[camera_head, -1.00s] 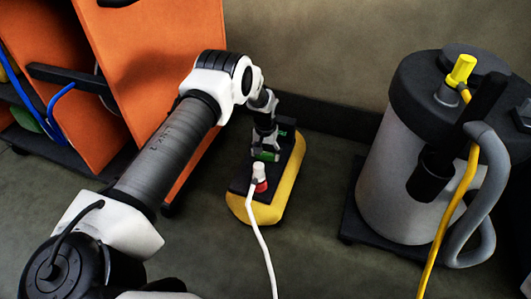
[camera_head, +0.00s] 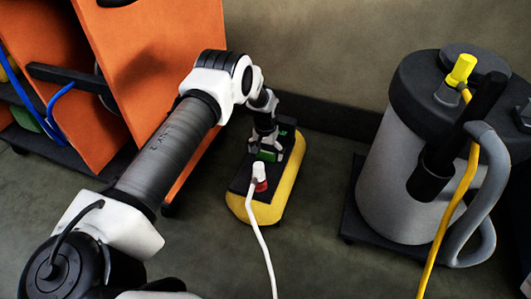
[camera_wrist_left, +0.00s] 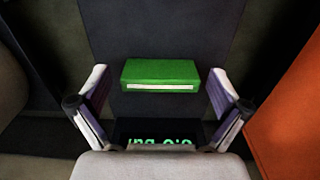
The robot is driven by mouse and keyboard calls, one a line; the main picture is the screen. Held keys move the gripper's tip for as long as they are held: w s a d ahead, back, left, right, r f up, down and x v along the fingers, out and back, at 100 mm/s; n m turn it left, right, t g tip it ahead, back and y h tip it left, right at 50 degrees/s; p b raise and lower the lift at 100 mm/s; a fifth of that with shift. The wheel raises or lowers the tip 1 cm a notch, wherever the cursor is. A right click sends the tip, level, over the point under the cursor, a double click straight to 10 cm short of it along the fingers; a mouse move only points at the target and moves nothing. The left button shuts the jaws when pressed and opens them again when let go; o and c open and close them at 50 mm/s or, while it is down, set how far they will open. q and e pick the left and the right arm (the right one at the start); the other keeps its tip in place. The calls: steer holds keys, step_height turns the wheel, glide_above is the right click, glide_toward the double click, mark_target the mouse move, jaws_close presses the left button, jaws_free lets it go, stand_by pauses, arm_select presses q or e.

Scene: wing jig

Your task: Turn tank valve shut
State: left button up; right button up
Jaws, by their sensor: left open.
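A yellow tank unit (camera_head: 262,214) with a dark top panel lies on the floor. A green block with a white line, which looks like the valve handle (camera_wrist_left: 160,74), sits on the dark panel; it also shows small in the head view (camera_head: 268,155). My left gripper (camera_head: 266,152) is open above it, pointing down. In the left wrist view its fingers (camera_wrist_left: 159,82) stand on either side of the block, with a gap on each side. A display with green characters (camera_wrist_left: 160,141) is partly hidden by the gripper. My right gripper is not in view.
A white hose (camera_head: 262,235) with a red-and-white plug (camera_head: 260,178) joins the panel close to the gripper. An orange panelled rack (camera_head: 150,60) stands at the left. A grey canister (camera_head: 395,175) with a yellow cable stands at the right. Floor between is clear.

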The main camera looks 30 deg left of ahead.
mark_target(265, 152)
arm_select(q)
step_height(265, 152, up, 12)
stand_by(0.4)
stand_by(0.4)
